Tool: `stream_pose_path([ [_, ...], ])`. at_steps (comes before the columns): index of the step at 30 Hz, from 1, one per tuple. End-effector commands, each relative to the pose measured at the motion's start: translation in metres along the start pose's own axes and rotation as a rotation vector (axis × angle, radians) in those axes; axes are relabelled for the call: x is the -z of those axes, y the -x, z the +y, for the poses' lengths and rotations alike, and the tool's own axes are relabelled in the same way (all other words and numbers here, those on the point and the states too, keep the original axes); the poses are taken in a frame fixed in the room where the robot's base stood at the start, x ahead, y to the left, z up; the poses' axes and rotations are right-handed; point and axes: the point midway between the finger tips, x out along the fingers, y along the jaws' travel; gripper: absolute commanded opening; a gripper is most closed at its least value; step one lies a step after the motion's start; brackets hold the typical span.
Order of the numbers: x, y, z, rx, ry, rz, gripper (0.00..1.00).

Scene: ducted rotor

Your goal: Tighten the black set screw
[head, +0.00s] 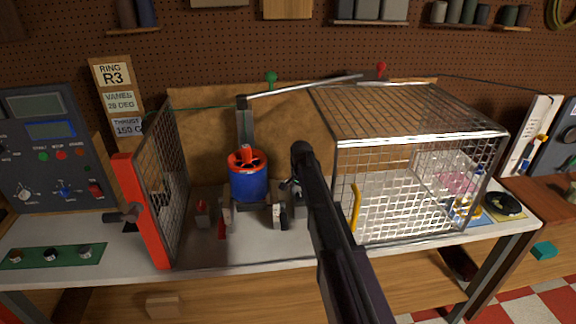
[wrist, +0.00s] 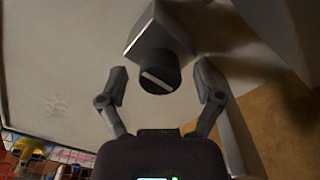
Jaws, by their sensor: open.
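The black set screw (wrist: 160,78) shows in the wrist view as a round dark head with a pale slot across it. It sits in the face of a grey block (wrist: 158,32). My gripper (wrist: 162,70) is open, with one finger on each side of the screw head. Gaps show between the fingers and the screw, and nothing is held. In the head view my gripper (head: 288,186) is low over the bench, just right of the blue rotor duct (head: 249,185) with its red rim. My arm hides part of that area, and I cannot make out the screw there.
A wire mesh cage (head: 420,115) stands close to the right of my arm. A mesh door with a red edge (head: 142,210) stands open at left. Small fixtures (head: 225,212) stand around the duct. The bench front (head: 270,250) is mostly clear.

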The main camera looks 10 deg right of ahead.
Motion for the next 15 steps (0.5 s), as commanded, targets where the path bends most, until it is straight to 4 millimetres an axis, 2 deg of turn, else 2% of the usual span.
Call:
stream_pose_path([
  [5, -0.004, 0.002, 0.001, 0.002, 0.006, 0.007, 0.84],
  [10, -0.018, 0.011, 0.006, 0.007, 0.029, 0.034, 0.84],
  [15, -0.047, 0.028, 0.043, 0.004, 0.141, 0.027, 0.84],
])
